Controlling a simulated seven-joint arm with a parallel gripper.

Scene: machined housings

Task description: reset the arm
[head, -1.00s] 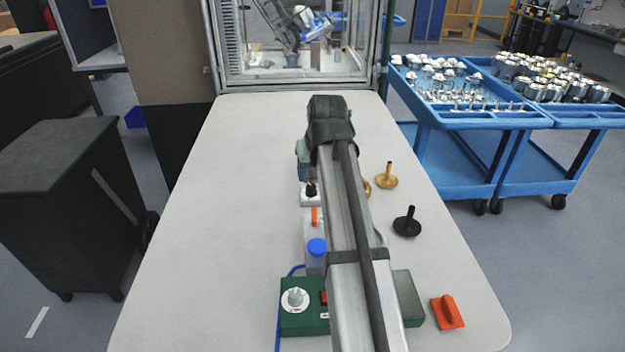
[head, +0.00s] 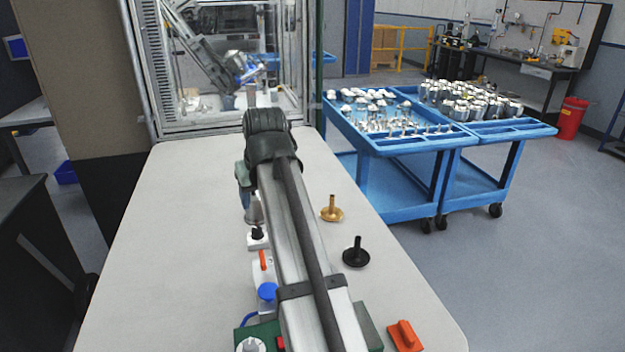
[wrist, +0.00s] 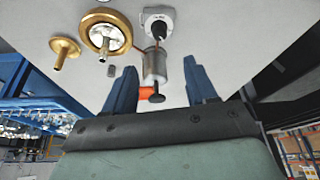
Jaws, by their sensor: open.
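My gripper (wrist: 162,92) is open in the wrist view, its two blue fingers spread apart. A grey metal cylinder (wrist: 155,66) with a dark end shows between the fingers; I cannot tell whether either touches it. In the head view my gripper (head: 243,186) hangs over the middle of the table (head: 170,265), partly behind my arm. The cylinder (head: 254,208) shows just below it. A white box with a black knob (head: 257,241) is close by on the table.
A brass flanged part (head: 332,211) and a black one (head: 356,254) stand to the right of my arm. The table's left side is clear.

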